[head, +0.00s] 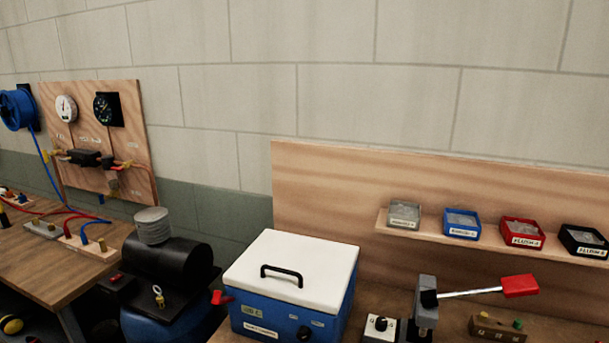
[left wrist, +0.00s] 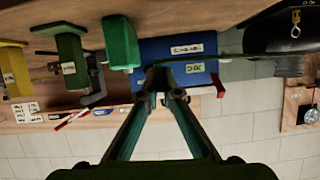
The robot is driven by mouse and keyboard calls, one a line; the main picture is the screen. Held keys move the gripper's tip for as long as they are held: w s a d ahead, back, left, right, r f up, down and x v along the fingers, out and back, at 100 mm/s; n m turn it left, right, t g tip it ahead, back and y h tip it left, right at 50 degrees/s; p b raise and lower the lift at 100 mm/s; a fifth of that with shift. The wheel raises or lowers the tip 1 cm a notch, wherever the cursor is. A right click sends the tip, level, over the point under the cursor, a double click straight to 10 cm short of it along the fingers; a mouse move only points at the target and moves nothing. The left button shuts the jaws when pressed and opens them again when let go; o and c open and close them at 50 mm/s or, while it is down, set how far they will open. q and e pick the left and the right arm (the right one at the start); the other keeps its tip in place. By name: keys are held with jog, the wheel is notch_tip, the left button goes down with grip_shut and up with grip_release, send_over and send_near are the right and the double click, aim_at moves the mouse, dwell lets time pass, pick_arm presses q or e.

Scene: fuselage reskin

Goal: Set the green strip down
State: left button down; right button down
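My left gripper (left wrist: 163,82) shows in the left wrist view, its two fingers converging near the middle of the picture. A thin, dark green strip (left wrist: 250,56), seen almost edge-on, runs out to the right from the fingertips. The fingers look shut on it; the grip itself is dark and hard to make out. The strip passes in front of the blue box (left wrist: 185,75) and its far end lies near the dark tank at right. Neither gripper nor the strip shows in the head view. My right gripper is in no view.
A blue box with a white lid (head: 300,266), a red-handled lever tool (head: 425,310) and a shelf with small bins (head: 461,222) stand along the wall. A compressor (head: 170,265) is left of the box. Green (left wrist: 120,42) and yellow (left wrist: 12,70) blocks show in the wrist view.

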pick_arm(q)
jog(key=shift+w+a+f+m+h+b, duration=0.15)
jog(key=shift+w+a+f+m+h, duration=0.1)
jog(key=shift+a, duration=0.35)
jog(key=shift+w+a+f+m+h+b, duration=0.15)
jog(key=shift+w+a+f+m+h, duration=0.1)
jog(key=shift+a, duration=0.35)
jog(key=shift+w+a+r+m+h, duration=0.15)
jog(key=shift+a+m+h, duration=0.15)
jog(key=shift+a+h, duration=0.15)
jog(key=shift+a+r+m+g+h+b, duration=0.35)
jog(key=shift+m+g, duration=0.15)
jog(key=s+a+r+m+g+h+b, duration=0.1)
jog(key=s+a+r+m+g+h, duration=0.1)
jog(key=r, duration=0.7)
jog(key=s+m+g+h, duration=0.1)
jog(key=m+g+h, duration=0.1)
jog(key=shift+a+m, duration=0.3)
